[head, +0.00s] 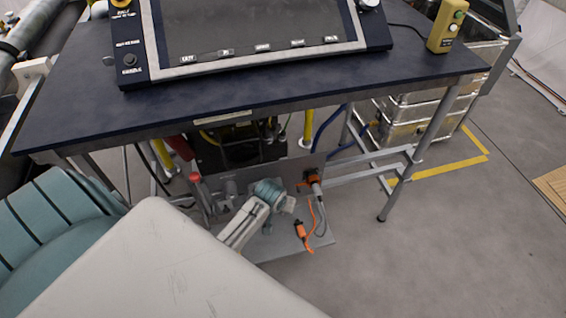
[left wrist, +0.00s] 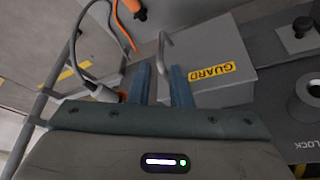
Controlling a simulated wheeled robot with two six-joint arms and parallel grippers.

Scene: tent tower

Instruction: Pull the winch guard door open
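The winch guard door (left wrist: 205,70) is a grey box-like cover with a yellow GUARD label, upper centre in the left wrist view. It looks shut. Its bent metal handle (left wrist: 163,48) stands at the cover's left edge. My left gripper (left wrist: 161,74) is open, its two blue fingers pointing at the cover. The handle's lower end lies between the fingertips, with a gap on each side; I cannot tell whether they touch it. In the head view my left gripper (head: 269,190) is low under the table and hides the guard area. My right gripper is not in view.
A dark table (head: 280,93) with a screen panel (head: 260,30) is above my left arm. An orange plug and cable (head: 302,232) hang close to the gripper's right. A table leg (head: 420,150) stands farther right. The floor (head: 450,240) at right is clear.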

